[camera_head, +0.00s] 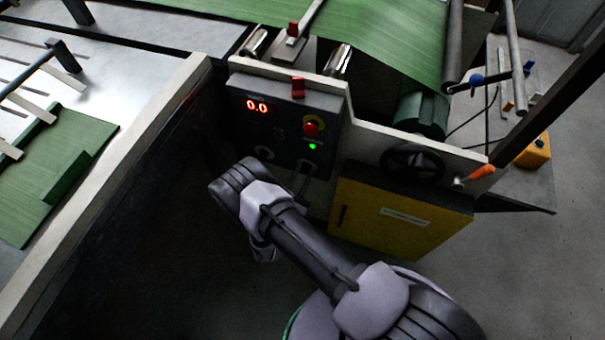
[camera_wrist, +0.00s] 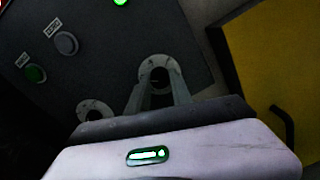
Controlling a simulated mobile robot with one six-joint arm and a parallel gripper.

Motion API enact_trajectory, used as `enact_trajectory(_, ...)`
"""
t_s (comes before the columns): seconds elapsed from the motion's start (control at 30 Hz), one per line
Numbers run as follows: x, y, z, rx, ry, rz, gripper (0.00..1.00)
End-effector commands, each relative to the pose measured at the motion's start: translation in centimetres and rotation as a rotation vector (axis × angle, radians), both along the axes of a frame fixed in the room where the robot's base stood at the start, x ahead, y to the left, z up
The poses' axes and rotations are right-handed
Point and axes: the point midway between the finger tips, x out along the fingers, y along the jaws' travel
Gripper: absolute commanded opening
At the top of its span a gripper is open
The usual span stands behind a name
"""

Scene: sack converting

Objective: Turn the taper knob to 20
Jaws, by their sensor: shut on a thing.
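A dark control panel (camera_head: 283,112) carries a red display reading 0.0 (camera_head: 257,105) and two pale round dials. In the wrist view, my gripper (camera_wrist: 160,88) has its fingers shut on the dark knob (camera_wrist: 159,76) of the dial nearer the yellow cabinet. That dial's pale plate (camera_wrist: 146,69) shows around the fingertips; its scale and label are not legible. The other dial (camera_wrist: 94,111) is partly hidden by my gripper. In the head view, the gripped dial (camera_head: 308,164) is at the panel's lower right and the other dial (camera_head: 263,151) at its lower left.
A red emergency button (camera_head: 311,127) and lit green lamp (camera_head: 312,146) sit above the gripped dial. A grey button (camera_wrist: 66,43) and green button (camera_wrist: 35,73) are nearby. A yellow cabinet (camera_head: 395,215) stands close right, below a handwheel (camera_head: 412,161). Green web (camera_head: 385,35) runs above.

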Motion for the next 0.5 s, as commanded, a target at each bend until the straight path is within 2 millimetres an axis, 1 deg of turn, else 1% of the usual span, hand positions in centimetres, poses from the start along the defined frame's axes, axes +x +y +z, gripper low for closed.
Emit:
enact_trajectory(0.27, -0.02, 0.0, 0.0, 0.086, -0.03, 0.0, 0.0)
enact_trajectory(0.5, -0.03, 0.0, 0.05, 0.271, -0.098, 0.0, 0.0)
